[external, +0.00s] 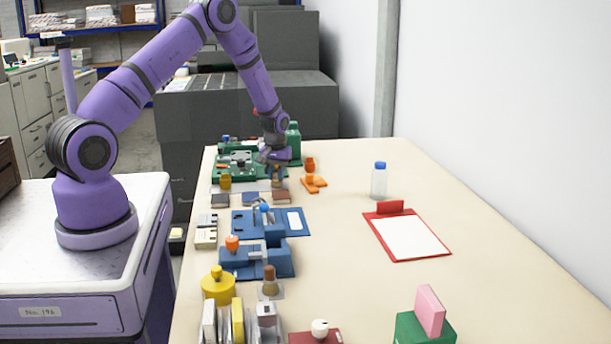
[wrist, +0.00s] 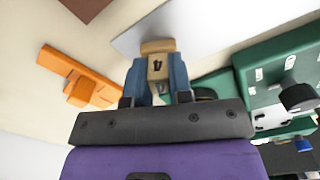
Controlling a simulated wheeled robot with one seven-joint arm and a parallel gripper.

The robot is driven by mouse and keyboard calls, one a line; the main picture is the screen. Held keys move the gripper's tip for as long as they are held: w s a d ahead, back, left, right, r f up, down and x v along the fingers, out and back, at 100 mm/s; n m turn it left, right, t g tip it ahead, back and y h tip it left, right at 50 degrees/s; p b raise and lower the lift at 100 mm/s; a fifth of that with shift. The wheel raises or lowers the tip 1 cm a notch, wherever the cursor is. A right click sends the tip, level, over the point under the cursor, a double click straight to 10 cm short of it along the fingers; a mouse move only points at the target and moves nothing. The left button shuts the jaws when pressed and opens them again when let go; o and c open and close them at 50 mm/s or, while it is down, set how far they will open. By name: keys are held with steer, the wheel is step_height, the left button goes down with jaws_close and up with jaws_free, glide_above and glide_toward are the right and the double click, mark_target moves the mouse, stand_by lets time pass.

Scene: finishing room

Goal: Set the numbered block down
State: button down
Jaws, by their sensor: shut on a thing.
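My gripper (external: 275,163) is at the far end of the table, beside the green fixture. In the wrist view its two blue fingers (wrist: 157,75) are shut on the numbered block (wrist: 157,66), a small tan block with a dark mark on its face; I cannot read the number clearly. In the external view the block is small and partly hidden below my gripper. A pale grey flat panel (wrist: 185,25) lies beyond the block in the wrist view. I cannot tell whether the block touches a surface.
The green fixture (wrist: 245,75) is close on the right in the wrist view, with an orange part (wrist: 80,78) on the left. Blue fixtures (external: 262,258) stand nearer the camera. A bottle (external: 379,182) and red clipboard (external: 388,249) are on the right; the table between is clear.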

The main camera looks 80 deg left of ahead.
mark_target(276, 172)
steer(key=c, duration=1)
jaws_free()
steer(key=shift+f, duration=0.1)
step_height(276, 172, up, 12)
steer(key=shift+r, duration=0.2)
